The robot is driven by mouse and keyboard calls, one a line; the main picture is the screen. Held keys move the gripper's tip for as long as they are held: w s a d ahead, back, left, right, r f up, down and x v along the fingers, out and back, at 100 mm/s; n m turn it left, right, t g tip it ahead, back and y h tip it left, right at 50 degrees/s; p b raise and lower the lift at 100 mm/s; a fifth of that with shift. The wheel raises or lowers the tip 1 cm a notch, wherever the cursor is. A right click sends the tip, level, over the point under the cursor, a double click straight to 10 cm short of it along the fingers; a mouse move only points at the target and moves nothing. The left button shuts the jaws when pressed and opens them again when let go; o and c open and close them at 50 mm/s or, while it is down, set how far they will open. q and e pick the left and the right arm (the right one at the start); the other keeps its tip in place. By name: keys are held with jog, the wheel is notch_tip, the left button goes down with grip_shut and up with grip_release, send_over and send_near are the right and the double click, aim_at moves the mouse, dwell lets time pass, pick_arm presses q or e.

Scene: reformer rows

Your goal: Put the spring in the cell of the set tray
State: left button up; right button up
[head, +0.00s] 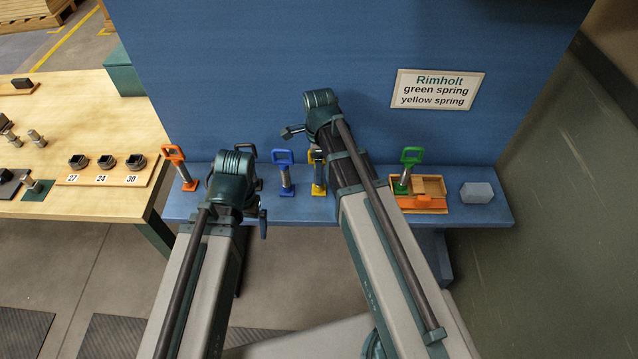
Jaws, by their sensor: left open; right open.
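The yellow spring (318,188) stands upright on the blue shelf, partly hidden behind my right arm. The green spring (411,160) stands at the left side of the set tray (437,210), an orange tray with wooden parts; an open cell is hard to make out. My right gripper (318,118) is open, up in front of the blue panel; it overlaps the top of the yellow spring in the picture, and I cannot tell any contact. My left gripper (238,188) is open over the shelf's left part, its fingers mostly hidden by its own wrist.
A sign (437,90) reads Rimholt, green spring, yellow spring. On the shelf (345,208) stand an orange spring (181,166), a blue spring (285,172) and a dark-handled one mostly behind my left gripper. A grey block (477,193) lies right of the tray. A wooden table (75,120) stands left.

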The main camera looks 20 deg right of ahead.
pick_arm(q)
jog(key=shift+f, duration=0.25)
pick_arm(e)
jog(key=shift+f, duration=0.25)
grip_shut()
